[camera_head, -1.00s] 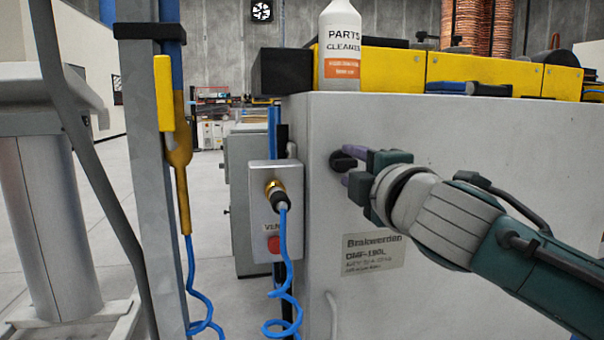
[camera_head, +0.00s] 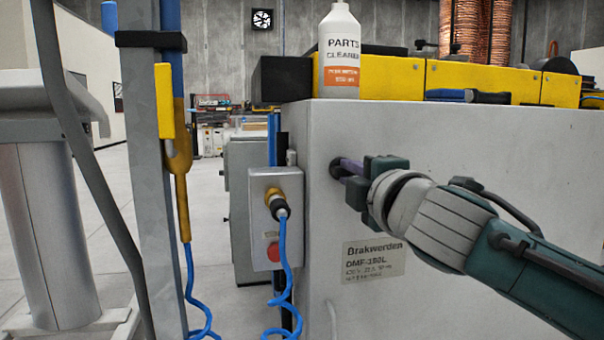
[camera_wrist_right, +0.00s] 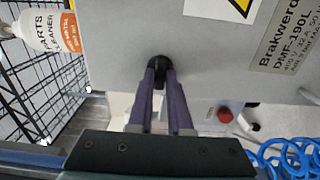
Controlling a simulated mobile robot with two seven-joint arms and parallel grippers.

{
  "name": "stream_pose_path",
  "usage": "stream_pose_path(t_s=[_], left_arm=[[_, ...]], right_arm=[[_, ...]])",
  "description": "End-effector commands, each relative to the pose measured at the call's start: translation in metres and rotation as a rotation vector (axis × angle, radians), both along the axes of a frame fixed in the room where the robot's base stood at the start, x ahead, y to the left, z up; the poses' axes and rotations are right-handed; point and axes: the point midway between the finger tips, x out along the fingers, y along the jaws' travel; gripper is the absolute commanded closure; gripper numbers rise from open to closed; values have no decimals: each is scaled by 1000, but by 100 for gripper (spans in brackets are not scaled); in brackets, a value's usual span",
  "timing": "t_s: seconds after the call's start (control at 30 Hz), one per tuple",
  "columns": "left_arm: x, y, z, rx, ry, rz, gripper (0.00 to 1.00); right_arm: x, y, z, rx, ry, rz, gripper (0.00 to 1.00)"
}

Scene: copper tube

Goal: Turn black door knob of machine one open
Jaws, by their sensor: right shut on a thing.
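The black door knob (camera_head: 337,168) sits on the light grey front of machine one (camera_head: 470,150), near its left edge and above the Brakwerden label. My right gripper (camera_head: 343,169) reaches it from the right, with its purple fingers shut on the knob. In the right wrist view the knob (camera_wrist_right: 158,71) shows as a dark round shape between the two fingertips (camera_wrist_right: 160,80), which partly cover it. My left gripper is not in view.
A parts cleaner bottle (camera_head: 339,50) and yellow boxes (camera_head: 480,75) stand on top of the machine. A grey control box (camera_head: 275,217) with a red button and blue coiled hose is left of the knob. A metal post (camera_head: 153,170) stands further left.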

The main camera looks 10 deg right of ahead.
Motion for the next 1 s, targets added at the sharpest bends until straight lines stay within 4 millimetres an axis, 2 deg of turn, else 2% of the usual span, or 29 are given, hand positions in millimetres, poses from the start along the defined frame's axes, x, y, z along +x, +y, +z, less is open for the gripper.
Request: stream_pose_path(t_s=[0.47, 0.67, 1.0], left_arm=[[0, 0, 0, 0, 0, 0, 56], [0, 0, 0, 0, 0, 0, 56], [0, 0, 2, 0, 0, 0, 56]], right_arm=[[0, 0, 0, 40, 2, 0, 100], [0, 0, 0, 149, 5, -1, 100], [0, 0, 0, 455, 17, -1, 100]])
